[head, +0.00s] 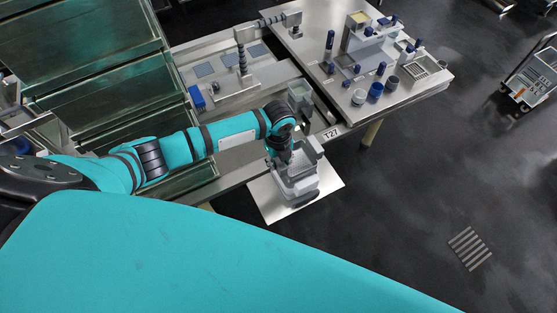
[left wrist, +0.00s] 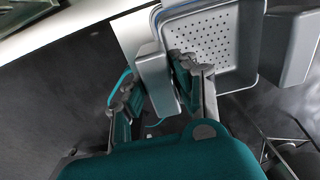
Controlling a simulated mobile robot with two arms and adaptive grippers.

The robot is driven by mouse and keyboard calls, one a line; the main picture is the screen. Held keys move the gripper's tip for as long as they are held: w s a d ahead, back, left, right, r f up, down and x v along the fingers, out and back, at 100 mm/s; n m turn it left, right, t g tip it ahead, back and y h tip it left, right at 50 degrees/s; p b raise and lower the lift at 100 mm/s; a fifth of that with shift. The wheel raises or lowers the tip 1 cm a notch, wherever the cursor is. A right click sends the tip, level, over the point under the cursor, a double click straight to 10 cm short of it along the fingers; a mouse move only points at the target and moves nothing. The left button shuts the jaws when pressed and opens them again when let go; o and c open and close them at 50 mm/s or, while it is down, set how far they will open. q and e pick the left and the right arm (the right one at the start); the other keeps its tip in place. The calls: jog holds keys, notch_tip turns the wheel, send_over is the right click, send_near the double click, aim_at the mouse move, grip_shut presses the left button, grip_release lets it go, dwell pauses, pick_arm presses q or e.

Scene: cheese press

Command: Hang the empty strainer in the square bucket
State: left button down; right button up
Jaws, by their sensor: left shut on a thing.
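The strainer (left wrist: 205,38) is a grey square tray with a perforated floor, and it looks empty. A grey flap stands on each side of it, and a bluish rim shows around it, perhaps the square bucket's. My left gripper (left wrist: 155,76) has one finger on each side of the left flap and is shut on it. In the head view, my left gripper (head: 281,155) points down at the grey square vessel (head: 299,185) on a pale square plate. I cannot tell how deep the strainer sits in the bucket. My right gripper is not in view.
The pale plate (head: 262,196) juts out from the bench front, beside the T27 label (head: 331,134). Another grey container (head: 300,91) stands on the bench behind. Blue and grey cups (head: 376,91) stand on the right bench. Green glass panels (head: 90,75) rise at left.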

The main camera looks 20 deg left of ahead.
pick_arm(q)
notch_tip(320, 180, down, 2)
jog(key=shift+b, duration=0.75)
jog(key=shift+f+b, duration=0.9)
jog(key=shift+f, duration=0.75)
jog(key=shift+f, duration=0.35)
jog(key=c, duration=1)
grip_release()
jog(key=shift+r, duration=0.1)
notch_tip(320, 180, up, 12)
jog(key=p, duration=1.1)
jog(key=shift+p, duration=0.4)
